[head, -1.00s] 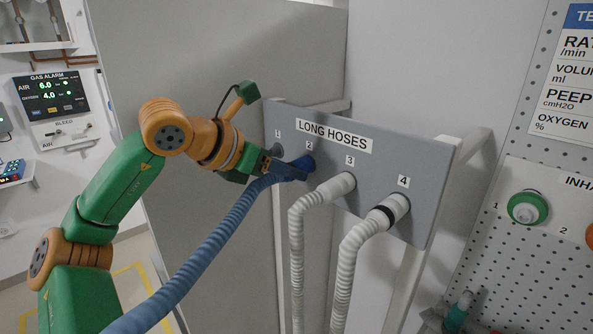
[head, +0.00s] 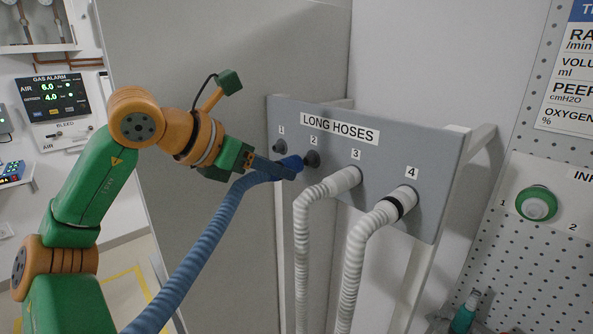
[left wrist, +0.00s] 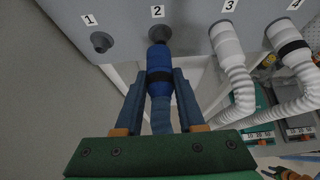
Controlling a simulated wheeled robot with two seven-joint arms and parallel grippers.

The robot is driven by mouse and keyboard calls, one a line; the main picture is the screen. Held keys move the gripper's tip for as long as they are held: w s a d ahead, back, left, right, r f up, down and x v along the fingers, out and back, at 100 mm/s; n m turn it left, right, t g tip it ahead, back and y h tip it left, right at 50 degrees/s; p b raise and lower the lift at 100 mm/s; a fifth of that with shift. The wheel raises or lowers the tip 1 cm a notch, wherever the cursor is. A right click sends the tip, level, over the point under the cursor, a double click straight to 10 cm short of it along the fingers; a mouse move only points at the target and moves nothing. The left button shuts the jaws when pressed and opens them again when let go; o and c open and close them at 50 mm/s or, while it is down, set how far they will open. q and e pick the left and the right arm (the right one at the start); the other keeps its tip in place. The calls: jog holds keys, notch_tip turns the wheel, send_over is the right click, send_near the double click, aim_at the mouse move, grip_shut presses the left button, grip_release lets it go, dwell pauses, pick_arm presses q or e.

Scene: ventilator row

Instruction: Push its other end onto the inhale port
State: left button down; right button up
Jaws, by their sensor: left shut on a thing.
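My left gripper (head: 278,169) is shut on the blue end cuff (head: 293,163) of a blue corrugated hose (head: 205,248). The cuff is just in front and to the left of dark peg 2 (head: 312,159) on the LONG HOSES board, and appears off it. In the left wrist view the blue cuff (left wrist: 159,62) sits between the two fingers and points at peg 2 (left wrist: 159,34). The hose runs down and out of the picture, so its other end is hidden. A green-ringed port (head: 537,204) marked 1 is on the partly cut-off INHALE panel at right. My right gripper is not in view.
The grey LONG HOSES board (head: 420,155) carries bare peg 1 (head: 279,147) and white hoses on 3 (head: 340,180) and 4 (head: 392,207). These hoses hang down to the right of my gripper. A perforated panel (head: 520,270) stands at far right.

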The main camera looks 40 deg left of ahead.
pick_arm(q)
jog(key=shift+s+f+b, duration=0.15)
jog(key=shift+s+b, duration=0.1)
jog(key=shift+b, duration=0.1)
jog(key=shift+s+b, duration=0.7)
jog(key=shift+s, duration=0.5)
jog(key=shift+w, duration=0.1)
